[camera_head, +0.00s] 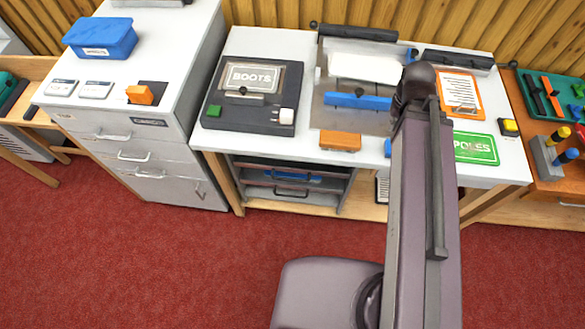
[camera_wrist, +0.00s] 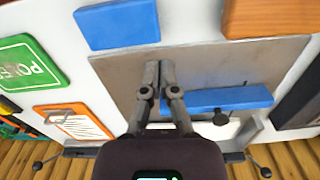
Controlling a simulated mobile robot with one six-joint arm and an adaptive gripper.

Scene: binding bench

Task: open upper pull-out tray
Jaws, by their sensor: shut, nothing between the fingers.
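The pull-out trays sit in a dark open unit under the white bench. The upper pull-out tray (camera_head: 290,174) appears pushed in, with something blue at its front. A lower tray (camera_head: 292,192) with a dark handle is below it. My gripper (camera_wrist: 160,66) shows in the wrist view, its two fingers together and empty. It is over the grey metal plate (camera_wrist: 120,72) on the bench top, beside a blue bar (camera_wrist: 235,97). In the head view my arm hides the gripper. The trays are not in the wrist view.
An orange block (camera_head: 340,141) lies at the bench's front edge above the trays. A dark BOOTS device (camera_head: 250,100) stands left, a green sign (camera_head: 476,148) right. A white drawer cabinet (camera_head: 150,150) stands left of the bench. The red floor (camera_head: 150,260) in front is clear.

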